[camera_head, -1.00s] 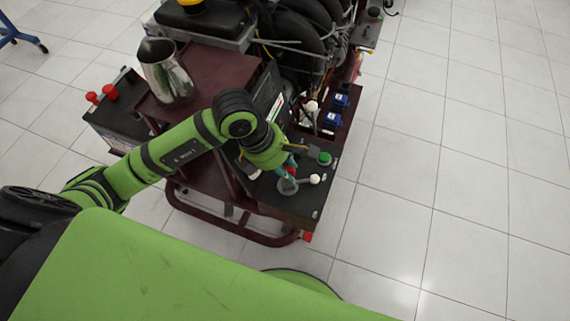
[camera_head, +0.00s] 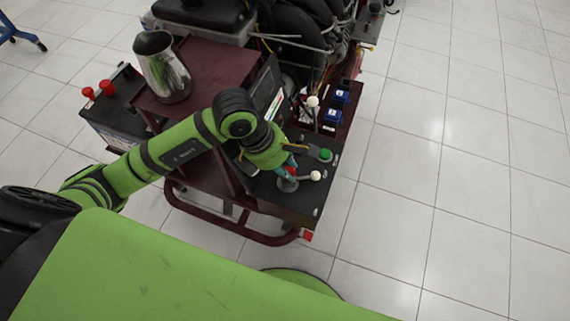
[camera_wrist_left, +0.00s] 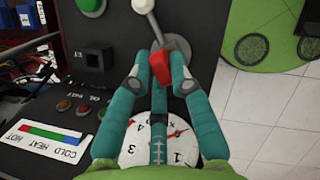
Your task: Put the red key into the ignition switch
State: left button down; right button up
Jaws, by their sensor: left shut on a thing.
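My left gripper (camera_head: 291,169) is over the dark control panel (camera_head: 281,206) of the engine trainer. In the left wrist view its teal fingers (camera_wrist_left: 158,77) are closed around the red key (camera_wrist_left: 160,68). The key also shows as a small red spot in the head view (camera_head: 290,169). It is held close to the base of a lever with a white knob (camera_head: 315,175). My right gripper is not in view.
A green button (camera_head: 325,155) sits beside the gripper on the panel. A steel pitcher (camera_head: 162,66) stands on the cart, with red knobs (camera_head: 107,87) at its left. A dial (camera_wrist_left: 150,140) lies under the fingers in the wrist view. Tiled floor (camera_head: 440,190) to the right is clear.

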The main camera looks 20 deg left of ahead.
pick_arm(q)
jog(key=shift+f, duration=0.15)
jog(key=c, duration=1.1)
grip_release()
jog(key=shift+o, duration=0.2)
jog(key=o, duration=0.3)
jog(key=shift+r+p, duration=0.9)
jog(key=shift+r, duration=0.6)
jog(key=shift+r, duration=0.1)
